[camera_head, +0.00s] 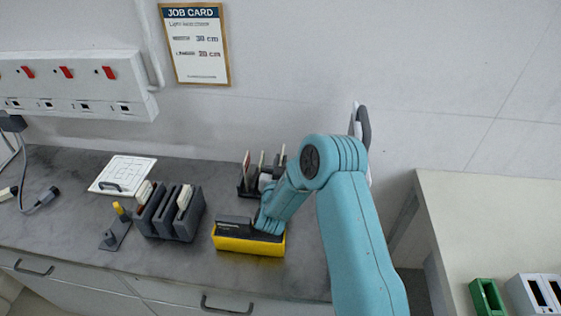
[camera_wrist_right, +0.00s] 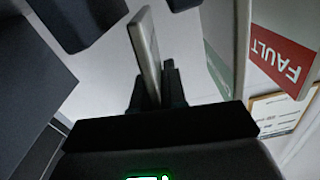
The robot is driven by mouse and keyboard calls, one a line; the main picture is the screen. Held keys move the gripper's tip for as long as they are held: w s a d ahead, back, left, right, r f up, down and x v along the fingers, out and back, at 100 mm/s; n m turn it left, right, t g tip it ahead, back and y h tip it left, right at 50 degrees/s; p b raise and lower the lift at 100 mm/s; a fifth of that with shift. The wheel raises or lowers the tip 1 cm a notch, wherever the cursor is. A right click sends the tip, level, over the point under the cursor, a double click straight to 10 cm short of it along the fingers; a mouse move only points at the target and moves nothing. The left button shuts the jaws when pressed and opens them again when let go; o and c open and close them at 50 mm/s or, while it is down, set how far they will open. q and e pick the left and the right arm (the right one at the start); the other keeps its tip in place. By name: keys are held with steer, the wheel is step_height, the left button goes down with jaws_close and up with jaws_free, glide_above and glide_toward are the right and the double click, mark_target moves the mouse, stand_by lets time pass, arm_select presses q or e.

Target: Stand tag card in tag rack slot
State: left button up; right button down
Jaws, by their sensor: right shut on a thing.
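The tag rack (camera_head: 243,191) is a small dark holder at the back of the grey worktop, with thin upright cards in it. One is a red and white card (camera_head: 247,163); the red and white FAULT card (camera_wrist_right: 285,62) shows at the right of the right wrist view. My right gripper (camera_wrist_right: 156,88) is shut on a thin pale card (camera_wrist_right: 145,42), seen nearly edge-on and upright between the fingers. In the head view my right arm hides most of the gripper beside the rack. Whether the held card touches a slot is unclear. My left gripper is out of view.
A yellow and black box (camera_head: 248,243) stands in front of the rack. Left of it are a dark divided holder (camera_head: 180,226), a yellow-topped grey stand (camera_head: 117,232) and a white panel (camera_head: 118,170). The wall is close behind the worktop.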

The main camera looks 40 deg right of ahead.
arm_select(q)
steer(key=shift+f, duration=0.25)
arm_select(e)
steer(key=shift+f, duration=0.1)
steer(key=c, duration=1.1)
jaws_free()
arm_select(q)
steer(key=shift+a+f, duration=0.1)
arm_select(e)
steer(key=shift+f, duration=0.1)
